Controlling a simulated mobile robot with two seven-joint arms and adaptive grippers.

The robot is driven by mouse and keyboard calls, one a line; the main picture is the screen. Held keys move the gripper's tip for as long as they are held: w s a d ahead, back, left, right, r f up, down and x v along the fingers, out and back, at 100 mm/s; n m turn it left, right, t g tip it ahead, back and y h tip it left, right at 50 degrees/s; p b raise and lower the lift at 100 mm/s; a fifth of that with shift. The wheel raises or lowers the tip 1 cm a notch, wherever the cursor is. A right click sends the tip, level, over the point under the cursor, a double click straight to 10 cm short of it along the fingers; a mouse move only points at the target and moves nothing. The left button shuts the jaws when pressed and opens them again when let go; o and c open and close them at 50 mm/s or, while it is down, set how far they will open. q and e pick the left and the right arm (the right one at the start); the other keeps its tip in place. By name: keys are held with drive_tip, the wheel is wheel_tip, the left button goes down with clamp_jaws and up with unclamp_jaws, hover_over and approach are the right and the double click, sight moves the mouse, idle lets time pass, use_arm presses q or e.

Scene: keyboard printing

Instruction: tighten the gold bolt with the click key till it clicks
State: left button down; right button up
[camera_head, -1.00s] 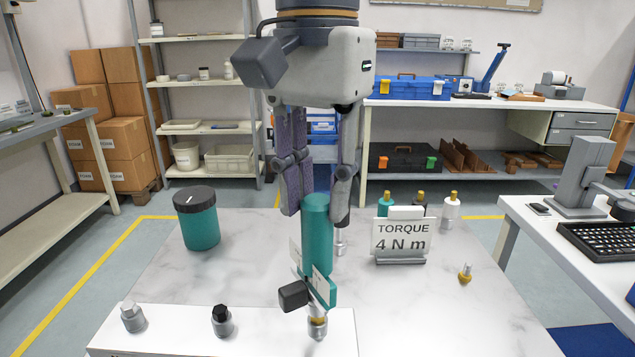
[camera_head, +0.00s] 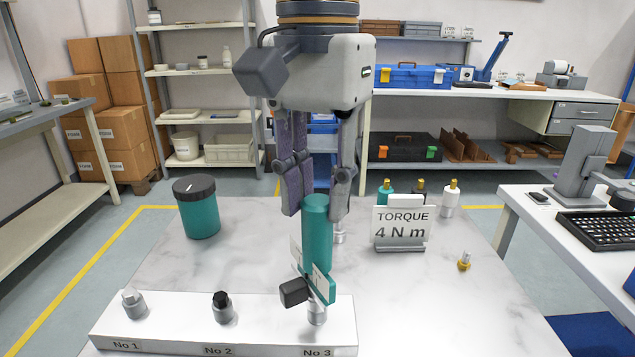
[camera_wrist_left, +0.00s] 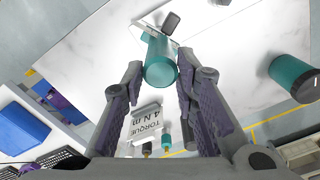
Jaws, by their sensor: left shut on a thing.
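The click key (camera_head: 318,240) is a teal cylinder with a black side piece near its lower end, and it stands about upright. My left gripper (camera_head: 316,206) is shut on its upper part from above. In the left wrist view the key (camera_wrist_left: 160,66) sits between the fingers. The key's lower end is over the No 3 post (camera_head: 317,313) of the white block (camera_head: 170,322). No gold shows there now, so the bolt under the key is hidden. A loose gold-headed bolt (camera_head: 464,262) lies on the table at the right. My right gripper is out of view.
The No 1 post (camera_head: 134,303) has a silver bolt and the No 2 post (camera_head: 222,307) a black one. A torque sign reading 4 N m (camera_head: 400,226) stands right of the key. Several small bottles stand behind it. A teal jar (camera_head: 197,210) stands at the left.

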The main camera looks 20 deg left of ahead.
use_arm(q)
drive_tip(key=shift+r, duration=3.55)
